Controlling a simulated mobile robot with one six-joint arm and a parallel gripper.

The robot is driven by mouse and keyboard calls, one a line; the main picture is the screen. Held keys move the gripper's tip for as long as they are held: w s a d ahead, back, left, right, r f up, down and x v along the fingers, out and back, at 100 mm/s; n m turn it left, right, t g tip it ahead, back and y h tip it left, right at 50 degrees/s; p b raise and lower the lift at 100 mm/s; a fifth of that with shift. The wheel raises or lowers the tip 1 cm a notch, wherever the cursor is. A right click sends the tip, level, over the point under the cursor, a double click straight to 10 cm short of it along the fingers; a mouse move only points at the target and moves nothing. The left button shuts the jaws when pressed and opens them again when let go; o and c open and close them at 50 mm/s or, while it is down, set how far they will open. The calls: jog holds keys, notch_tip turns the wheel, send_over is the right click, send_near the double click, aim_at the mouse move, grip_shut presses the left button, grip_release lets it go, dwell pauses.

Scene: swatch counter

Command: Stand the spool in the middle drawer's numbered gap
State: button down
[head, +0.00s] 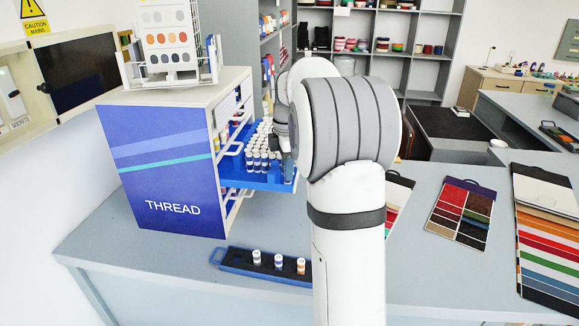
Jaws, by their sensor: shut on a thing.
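The thread cabinet (160,165) stands at the left of the counter with its blue middle drawer (262,184) pulled out to the right. Several white-topped spools (260,157) stand in rows in that drawer. My gripper (287,165) is at the drawer's right end, partly behind my arm. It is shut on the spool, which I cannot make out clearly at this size. The numbered gap cannot be picked out; the drawer's right end is partly covered by my gripper and arm.
A dark blue tray (236,263) with three spools (279,260) lies on the counter (130,250) in front of the cabinet. A swatch stand (166,82) is on the cabinet top. Swatch boards (462,212) lie at the right. Clear counter lies between.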

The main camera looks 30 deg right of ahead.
jog(key=shift+s, duration=0.1)
jog(key=c, duration=1.6)
grip_release()
jog(key=shift+f, duration=0.1)
